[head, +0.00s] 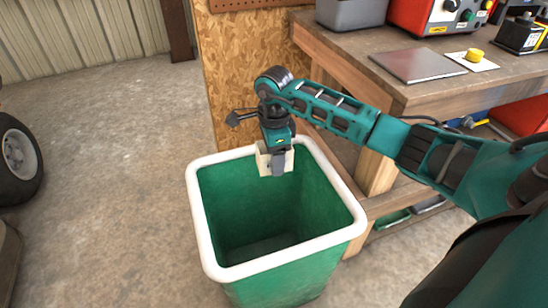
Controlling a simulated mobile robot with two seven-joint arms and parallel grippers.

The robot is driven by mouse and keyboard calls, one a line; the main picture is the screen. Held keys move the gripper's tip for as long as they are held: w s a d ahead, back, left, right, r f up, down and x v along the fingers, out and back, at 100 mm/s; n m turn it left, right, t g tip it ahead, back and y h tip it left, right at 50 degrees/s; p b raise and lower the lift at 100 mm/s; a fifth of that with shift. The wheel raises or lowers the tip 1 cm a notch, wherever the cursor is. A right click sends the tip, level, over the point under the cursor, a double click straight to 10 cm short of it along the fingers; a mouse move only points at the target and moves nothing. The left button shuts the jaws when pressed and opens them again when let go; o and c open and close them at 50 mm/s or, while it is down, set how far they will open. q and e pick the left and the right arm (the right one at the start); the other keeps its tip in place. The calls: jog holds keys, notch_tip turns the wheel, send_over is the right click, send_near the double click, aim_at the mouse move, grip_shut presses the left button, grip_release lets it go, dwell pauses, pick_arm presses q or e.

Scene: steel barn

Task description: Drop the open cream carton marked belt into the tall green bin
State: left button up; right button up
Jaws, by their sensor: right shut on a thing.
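The tall green bin (300,289) stands on the floor with its white rim facing up and its top open. My right gripper (278,166) points down at the bin's far rim and is shut on the cream carton (262,158). The carton is at the far inner edge of the bin's mouth, partly hidden behind the gripper. No marking can be read on it. The bin's inside looks empty where I can see it. My left gripper is not in view.
A wooden workbench (409,88) stands to the right, close to the bin. It holds a red machine (412,18), a grey box (350,13) and a flat plate (417,64). A chipboard panel (232,80) rises behind the bin. A wheel (18,160) is at far left; the floor between is clear.

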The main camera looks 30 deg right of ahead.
notch_tip(320, 180, down, 4)
jog(key=shift+r+b, duration=0.15)
jog(key=shift+b, duration=1.1)
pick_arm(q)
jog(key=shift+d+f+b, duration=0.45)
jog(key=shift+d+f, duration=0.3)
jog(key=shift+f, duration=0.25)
pick_arm(e)
jog(key=shift+f, duration=0.65)
jog(key=o, duration=1.1)
pick_arm(q)
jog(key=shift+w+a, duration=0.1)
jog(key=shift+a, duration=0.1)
jog(key=p, duration=0.1)
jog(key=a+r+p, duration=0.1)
jog(key=p, duration=0.1)
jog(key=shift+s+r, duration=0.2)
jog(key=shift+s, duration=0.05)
pick_arm(e)
notch_tip(320, 180, up, 13)
